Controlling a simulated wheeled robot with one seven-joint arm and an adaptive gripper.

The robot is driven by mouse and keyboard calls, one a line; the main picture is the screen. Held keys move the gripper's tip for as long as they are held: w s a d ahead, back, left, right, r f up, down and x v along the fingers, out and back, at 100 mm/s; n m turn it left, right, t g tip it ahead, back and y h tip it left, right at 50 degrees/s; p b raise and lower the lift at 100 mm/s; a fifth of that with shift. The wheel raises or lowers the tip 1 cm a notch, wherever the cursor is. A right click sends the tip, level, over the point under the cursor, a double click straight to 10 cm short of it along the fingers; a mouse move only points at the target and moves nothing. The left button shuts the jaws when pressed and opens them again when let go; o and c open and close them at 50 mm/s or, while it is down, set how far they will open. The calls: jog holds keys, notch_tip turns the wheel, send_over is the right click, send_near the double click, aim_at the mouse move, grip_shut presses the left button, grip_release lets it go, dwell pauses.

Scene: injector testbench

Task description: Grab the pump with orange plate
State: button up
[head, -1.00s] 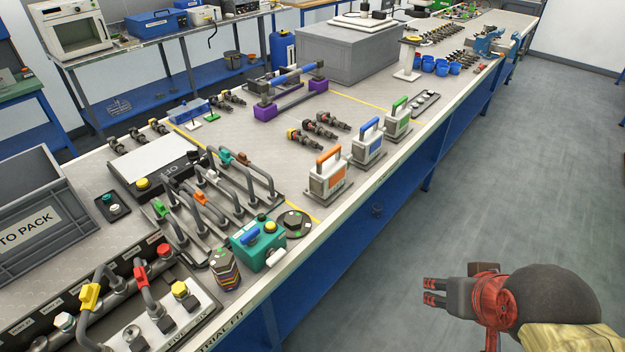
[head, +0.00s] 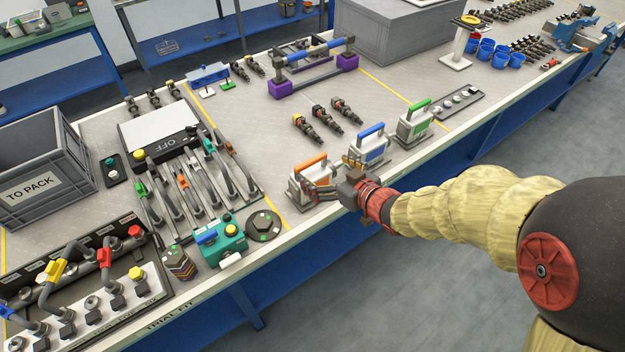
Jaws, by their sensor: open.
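The pump with the orange plate (head: 296,186) stands upright near the front edge of the workbench, with an orange handle on top. My gripper (head: 322,191) has reached in from the right. Its open fingers are at the right side of this pump and overlap it in the picture. Whether they touch it I cannot tell. The pump's right side and part of its front plate are hidden behind the fingers. A pump with a blue handle (head: 369,146) stands just behind my gripper, and a pump with a green handle (head: 415,122) stands farther right.
Several injectors (head: 318,126) lie behind the pumps. A grey bin (head: 38,170) marked TO PACK is at far left. The floor in front of the bench is clear.

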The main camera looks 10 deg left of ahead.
aim_at(310, 159)
jog(key=b+x, duration=0.1)
jog(key=x, duration=0.6)
jog(key=shift+w+r+b, duration=0.1)
jog(key=shift+w+b, duration=0.05)
jog(key=shift+b, duration=0.25)
jog(key=shift+c, duration=0.4)
jog(key=c, duration=2)
jog(key=shift+r, duration=0.3)
jog(key=shift+c, duration=0.2)
